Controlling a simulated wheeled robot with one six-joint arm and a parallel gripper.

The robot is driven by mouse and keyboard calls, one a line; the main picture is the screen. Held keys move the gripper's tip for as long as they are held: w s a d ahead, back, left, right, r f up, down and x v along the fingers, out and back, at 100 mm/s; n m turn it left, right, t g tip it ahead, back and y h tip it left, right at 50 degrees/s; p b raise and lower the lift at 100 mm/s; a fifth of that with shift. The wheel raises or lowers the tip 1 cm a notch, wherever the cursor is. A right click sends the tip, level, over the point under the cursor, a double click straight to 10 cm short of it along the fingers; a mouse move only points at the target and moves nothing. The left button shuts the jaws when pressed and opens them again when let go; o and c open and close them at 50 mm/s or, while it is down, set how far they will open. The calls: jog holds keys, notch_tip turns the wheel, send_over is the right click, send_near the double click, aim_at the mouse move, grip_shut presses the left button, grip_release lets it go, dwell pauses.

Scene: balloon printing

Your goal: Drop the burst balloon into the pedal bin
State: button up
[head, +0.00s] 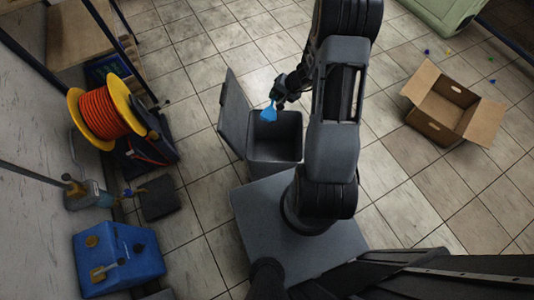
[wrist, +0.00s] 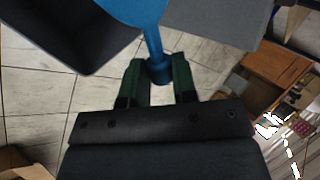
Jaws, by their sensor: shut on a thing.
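A burst balloon (head: 269,113), a limp blue piece, hangs from my gripper (head: 281,99) in the head view. In the wrist view the blue balloon (wrist: 150,28) has its narrow neck between the two green fingers of my gripper (wrist: 160,78), which is shut on it. The grey pedal bin (head: 275,147) stands on the floor with its lid (head: 234,112) swung open to the left. The balloon shows over the bin's mouth in the head view; its exact height cannot be told. The wrist view shows part of the dark bin (wrist: 62,35) beside the balloon.
An orange cable reel (head: 103,113) with yellow flanges and a blue container (head: 118,258) stand along the left wall. An open cardboard box (head: 452,103) sits on the tiles at the right, with small coloured bits behind it.

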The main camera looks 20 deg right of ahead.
jog(key=d+f+m+t+h+b, duration=0.1)
jog(key=d+f+m+b, duration=0.2)
jog(key=f+b, duration=0.7)
jog(key=d+f+m+t+h+b, duration=0.1)
jog(key=d+f+b, duration=0.3)
jog(key=f+b, duration=0.6)
jog(key=shift+d+f+m+h, duration=0.35)
jog(key=shift+f+m, duration=0.55)
jog(key=shift+f, duration=1.8)
jog(key=shift+w, duration=0.1)
jog(key=o, duration=0.9)
jog(key=p+v, duration=0.4)
jog(key=v, duration=0.9)
jog(key=shift+d+r, duration=0.2)
jog(key=shift+r, duration=0.15)
